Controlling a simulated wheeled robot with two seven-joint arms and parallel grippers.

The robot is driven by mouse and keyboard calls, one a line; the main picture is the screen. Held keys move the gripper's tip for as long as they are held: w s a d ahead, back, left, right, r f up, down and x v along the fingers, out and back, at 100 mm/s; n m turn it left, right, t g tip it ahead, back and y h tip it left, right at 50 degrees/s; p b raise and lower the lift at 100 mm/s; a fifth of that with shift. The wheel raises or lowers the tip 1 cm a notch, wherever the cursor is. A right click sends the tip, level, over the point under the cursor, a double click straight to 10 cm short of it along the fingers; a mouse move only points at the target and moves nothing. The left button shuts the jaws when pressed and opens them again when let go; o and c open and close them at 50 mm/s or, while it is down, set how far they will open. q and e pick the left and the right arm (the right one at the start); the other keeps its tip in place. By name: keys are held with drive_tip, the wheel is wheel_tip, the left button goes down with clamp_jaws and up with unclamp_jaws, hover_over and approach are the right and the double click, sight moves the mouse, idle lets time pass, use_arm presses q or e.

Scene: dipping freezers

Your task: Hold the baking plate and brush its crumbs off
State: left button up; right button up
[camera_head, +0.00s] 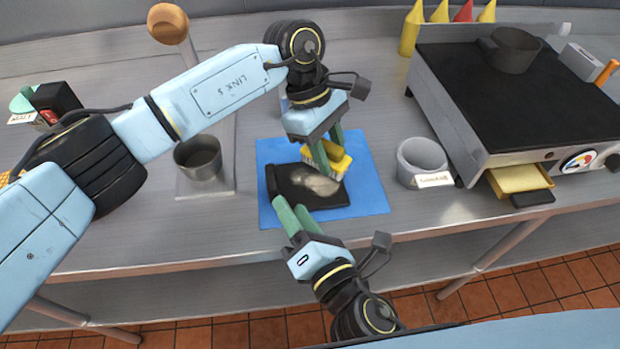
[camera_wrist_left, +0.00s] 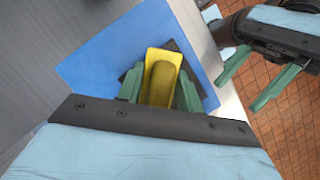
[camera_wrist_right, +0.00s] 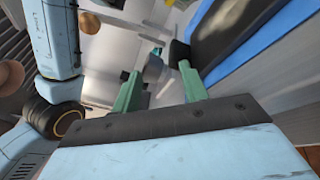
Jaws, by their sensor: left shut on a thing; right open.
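The dark baking plate (camera_head: 322,200) lies on a blue mat (camera_head: 372,196) on the metal counter. A pale grey-brown patch (camera_head: 318,183) shows on it beside the brush; I cannot tell whether this is crumbs or bristles. My left gripper (camera_head: 329,153) is shut on the yellow brush (camera_head: 338,162), over the plate's far right part. In the left wrist view the brush (camera_wrist_left: 161,76) sits between the green fingers. My right gripper (camera_head: 287,204) is open at the plate's near left edge. In the right wrist view the plate's dark end (camera_wrist_right: 178,51) shows near one fingertip.
A grey metal pot (camera_head: 198,157) stands left of the mat, and a grey labelled container (camera_head: 422,158) stands right. A griddle (camera_head: 525,95) with a pan (camera_head: 511,48) fills the right side. Several sauce bottles (camera_head: 410,28) stand behind. The counter's front edge is close to my right gripper.

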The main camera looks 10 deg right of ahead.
sight(273, 192)
drive_tip(key=shift+w+a+r+n+h, duration=0.25)
drive_tip(key=shift+a+r+n+h, duration=0.15)
drive_tip(key=shift+n+h, duration=0.45)
drive_tip(key=shift+s+a+r+n+g+h, duration=0.15)
drive_tip(key=shift+a+n+g+h, duration=0.3)
drive_tip(key=shift+n+g+h, duration=0.45)
drive_tip(key=shift+s+a+r+n+h, duration=0.1)
drive_tip(key=shift+s+a+n+h, duration=0.3)
drive_tip(key=shift+n+h, duration=0.3)
drive_tip(key=shift+s+a+n+g+h, duration=0.2)
drive_tip(key=shift+s+n+g, duration=0.1)
drive_tip(key=shift+n, duration=0.3)
drive_tip(key=shift+s+a+n+g+h, duration=0.15)
drive_tip(key=shift+n+g, duration=0.15)
drive_tip(key=shift+n, duration=0.25)
drive_tip(key=x, duration=1.1)
drive_tip(key=shift+w+f, duration=0.25)
drive_tip(key=shift+w, duration=0.1)
clamp_jaws()
